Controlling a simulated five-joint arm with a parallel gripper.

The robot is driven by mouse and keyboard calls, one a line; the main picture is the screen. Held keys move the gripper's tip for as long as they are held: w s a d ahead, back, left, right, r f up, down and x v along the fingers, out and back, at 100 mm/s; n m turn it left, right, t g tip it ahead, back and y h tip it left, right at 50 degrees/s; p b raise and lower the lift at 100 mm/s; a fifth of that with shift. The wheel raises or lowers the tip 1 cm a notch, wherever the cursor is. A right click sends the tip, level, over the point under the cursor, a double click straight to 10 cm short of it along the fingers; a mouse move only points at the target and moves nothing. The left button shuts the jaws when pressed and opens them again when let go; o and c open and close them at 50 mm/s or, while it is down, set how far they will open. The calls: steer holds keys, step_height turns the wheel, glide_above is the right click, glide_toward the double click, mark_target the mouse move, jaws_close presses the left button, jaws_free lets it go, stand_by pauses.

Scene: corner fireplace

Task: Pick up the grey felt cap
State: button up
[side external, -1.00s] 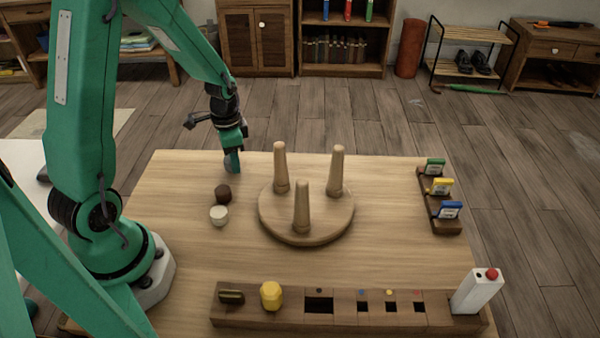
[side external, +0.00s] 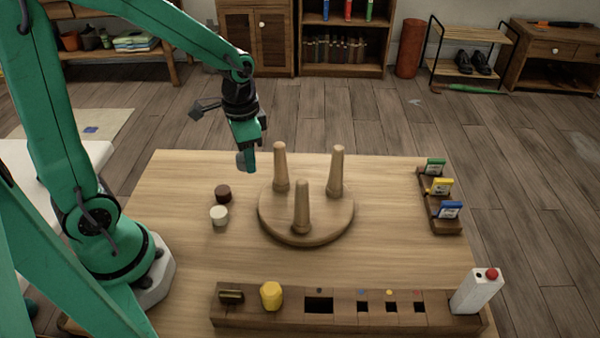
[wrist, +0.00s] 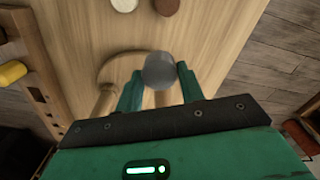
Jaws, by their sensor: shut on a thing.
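The grey felt cap (wrist: 160,70) is a small grey round piece held between my gripper's fingertips in the wrist view. In the side view the cap (side external: 241,161) is partly hidden by a green finger. My gripper (side external: 246,160) is shut on it, near the table's back edge, left of the round stool-like piece with pegs. A brown cap (side external: 223,194) and a white cap (side external: 219,215) stand on the table, in front and to the left of my gripper, apart from it.
The round wooden piece with three upright pegs (side external: 302,228) stands close on the right. A slotted wooden rack (side external: 340,322) with a yellow piece (side external: 271,295) runs along the front. A small holder with coloured tags (side external: 447,226) is at the right. The middle front of the table is clear.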

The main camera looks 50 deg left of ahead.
steer(key=shift+d+r, duration=0.2)
steer(key=shift+d, duration=0.15)
steer(key=shift+r, duration=0.15)
stand_by(0.3)
step_height(320, 180, up, 17)
steer(key=w+d, duration=0.2)
steer(key=d, duration=1.3)
steer(key=shift+m, duration=0.3)
steer(key=f, duration=0.5)
steer(key=shift+w+f, duration=0.2)
steer(key=shift+f, duration=3.15)
